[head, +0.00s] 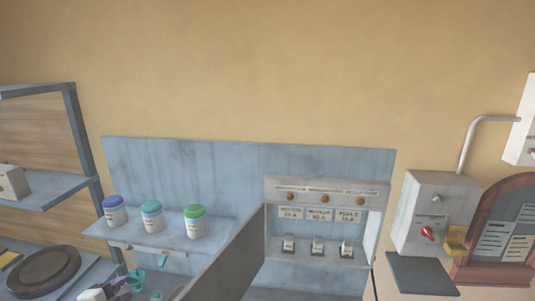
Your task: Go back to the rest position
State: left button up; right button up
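My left gripper (118,284) shows only in part at the bottom left edge of the head view, low in front of the blue back panel. Its fingers are small and dark, beside a small teal cup-like item (136,276). I cannot tell whether it is open or shut, or whether it touches that item. My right gripper is not in view.
A shelf (173,241) holds three jars with blue (115,211), teal (151,215) and green lids (195,221). An open fuse box (272,246) has its door swung out. A switch box (433,205) hangs right. A dark round plate (44,271) lies left.

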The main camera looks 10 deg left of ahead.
pick_arm(q)
jog(key=s+d+f+n+g+y, duration=0.1)
jog(key=s+d+f+n+g, duration=0.3)
jog(key=s+d, duration=0.5)
jog(key=s+d+f+n+g+y, duration=0.1)
jog(key=s+d+f+n+g, duration=0.1)
jog(key=s+d+f+n, duration=0.45)
jog(key=s+d+f+n+g+h, duration=0.1)
jog(key=s+d+f+g+h, duration=0.15)
jog(key=s+d+f, duration=0.45)
jog(key=s+d+f+g+h, duration=0.1)
jog(key=s+d+f+g, duration=0.25)
jog(key=s, duration=0.65)
notch_tip(320, 180, up, 18)
jog(key=p, duration=1.8)
jog(key=shift+d+r+t, duration=0.15)
jog(key=shift+r+t, duration=0.05)
jog(key=shift+t, duration=0.2)
